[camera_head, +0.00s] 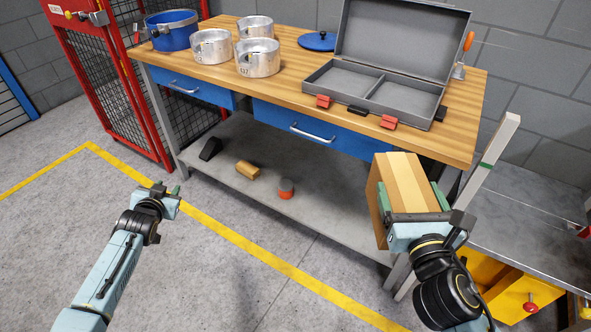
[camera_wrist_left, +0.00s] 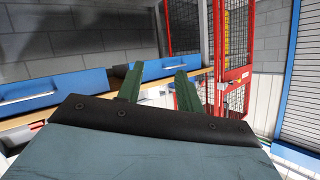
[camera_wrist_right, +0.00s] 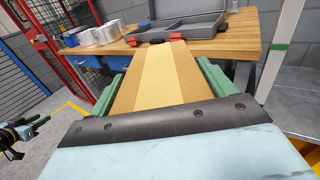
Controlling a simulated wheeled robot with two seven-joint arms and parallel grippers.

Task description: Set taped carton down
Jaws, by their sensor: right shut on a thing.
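The taped carton (camera_head: 398,189) is a brown box with a lighter tape strip down its middle. My right gripper (camera_head: 412,203) is shut on it and holds it in front of the right end of the wooden workbench (camera_head: 285,92). In the right wrist view the carton (camera_wrist_right: 160,80) sits between both green fingers, with its far end towards the bench. My left gripper (camera_head: 170,192) is empty over the floor at the left; in the left wrist view its green fingers (camera_wrist_left: 157,88) stand apart.
An open grey case (camera_head: 372,95), several metal pots (camera_head: 258,57) and a blue pot (camera_head: 172,32) are on the bench. The lower shelf (camera_head: 300,205) bears a few small items. A white post (camera_head: 490,150) stands right of the carton. A red cage (camera_head: 110,90) stands at left.

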